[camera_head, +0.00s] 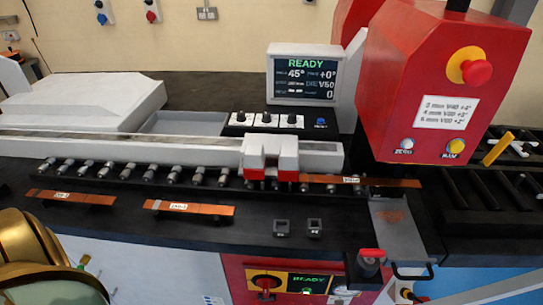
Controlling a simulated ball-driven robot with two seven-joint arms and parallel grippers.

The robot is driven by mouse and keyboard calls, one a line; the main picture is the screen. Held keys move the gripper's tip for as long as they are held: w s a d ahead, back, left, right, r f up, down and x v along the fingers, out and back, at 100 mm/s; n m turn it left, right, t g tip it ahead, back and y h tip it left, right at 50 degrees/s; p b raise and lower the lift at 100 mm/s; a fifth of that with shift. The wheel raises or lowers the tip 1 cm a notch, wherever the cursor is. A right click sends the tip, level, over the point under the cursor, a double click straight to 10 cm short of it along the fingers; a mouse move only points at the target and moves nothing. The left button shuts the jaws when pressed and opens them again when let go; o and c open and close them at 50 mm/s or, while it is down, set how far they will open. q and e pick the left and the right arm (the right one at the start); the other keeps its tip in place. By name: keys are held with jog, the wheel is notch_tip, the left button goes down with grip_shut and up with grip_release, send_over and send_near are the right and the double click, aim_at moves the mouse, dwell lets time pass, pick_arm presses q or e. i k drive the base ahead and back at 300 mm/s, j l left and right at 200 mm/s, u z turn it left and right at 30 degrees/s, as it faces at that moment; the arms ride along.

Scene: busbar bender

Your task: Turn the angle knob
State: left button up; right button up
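Three small dark knobs sit on white plates below the display: a left knob (241,117), a middle knob (266,118) and a right knob (291,119). Their labels are too small to read, so I cannot tell which is the angle knob. The display (303,76) reads READY, 45°, +0°, V50 and 0. Gold parts of my own arm show at the lower left corner, far from the knobs. Neither gripper can be made out in this view, and nothing touches the knobs.
A blue button (320,121) is right of the knobs. The red press head (440,85) with an emergency stop (476,72) stands at the right. A white and red clamp block (270,158) and roller rail lie in front of the knobs. Copper bars (190,208) lie on the black bench.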

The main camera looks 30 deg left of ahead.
aim_at(241, 117)
jog(key=u, duration=1.3)
